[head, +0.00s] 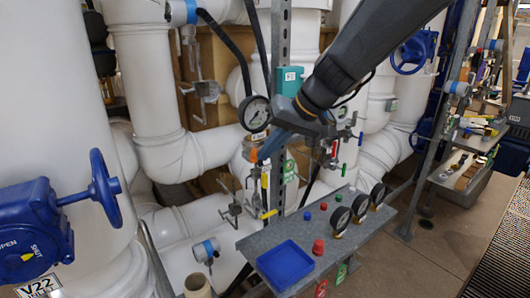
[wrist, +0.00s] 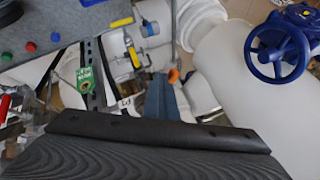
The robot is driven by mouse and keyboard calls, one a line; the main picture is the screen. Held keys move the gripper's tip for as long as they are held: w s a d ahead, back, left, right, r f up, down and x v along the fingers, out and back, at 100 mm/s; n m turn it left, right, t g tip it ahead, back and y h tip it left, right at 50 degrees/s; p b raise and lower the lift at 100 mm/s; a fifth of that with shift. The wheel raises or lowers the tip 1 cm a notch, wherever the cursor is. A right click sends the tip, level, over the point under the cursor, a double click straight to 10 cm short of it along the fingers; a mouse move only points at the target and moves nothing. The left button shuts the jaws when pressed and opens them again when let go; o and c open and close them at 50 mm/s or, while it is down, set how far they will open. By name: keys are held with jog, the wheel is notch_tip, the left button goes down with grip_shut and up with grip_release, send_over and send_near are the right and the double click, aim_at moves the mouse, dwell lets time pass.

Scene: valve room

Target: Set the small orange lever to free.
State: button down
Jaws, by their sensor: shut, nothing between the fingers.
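The small orange lever (head: 252,155) sits on the pipework below the round gauge, left of the metal post. In the wrist view it shows as an orange end (wrist: 173,75) just right of my fingertips. My gripper (head: 264,154) is shut and empty, its blue-grey fingers together, right beside the lever. The closed fingers also show in the wrist view (wrist: 160,80). I cannot tell whether they touch the lever. The lever's pivot and any free marking are too small or hidden to read.
A gauge (head: 256,113) sits just above my fingers. A yellow lever (head: 264,181) is below, and a green tag (head: 289,168) hangs on the post. A grey shelf (head: 350,237) with a blue tray (head: 285,264) stands lower right. A blue handwheel (head: 105,188) is at left.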

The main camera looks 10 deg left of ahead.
jog(key=shift+s+a, duration=0.2)
jog(key=shift+a, duration=0.1)
jog(key=shift+w+d+b, duration=0.35)
jog(key=shift+d+b, duration=0.05)
jog(key=s+d+r+b, duration=0.2)
jog(key=d+r+b, duration=0.2)
jog(key=d+r, duration=0.45)
jog(key=s+d+f+m+h, duration=0.1)
jog(key=s+d+f, duration=0.4)
jog(key=f, duration=0.5)
jog(key=s+d+f+m+g+h, duration=0.1)
jog(key=s+d+f+m+h, duration=0.1)
jog(key=s+d+f, duration=0.3)
jog(key=s+d+f+m+h, duration=0.2)
jog(key=s+d+f+h, duration=0.2)
jog(key=d+f, duration=0.6)
notch_tip(320, 180, down, 5)
jog(key=shift+s+f+g, duration=0.2)
jog(key=shift+s+g, duration=0.2)
jog(key=shift+s, duration=0.1)
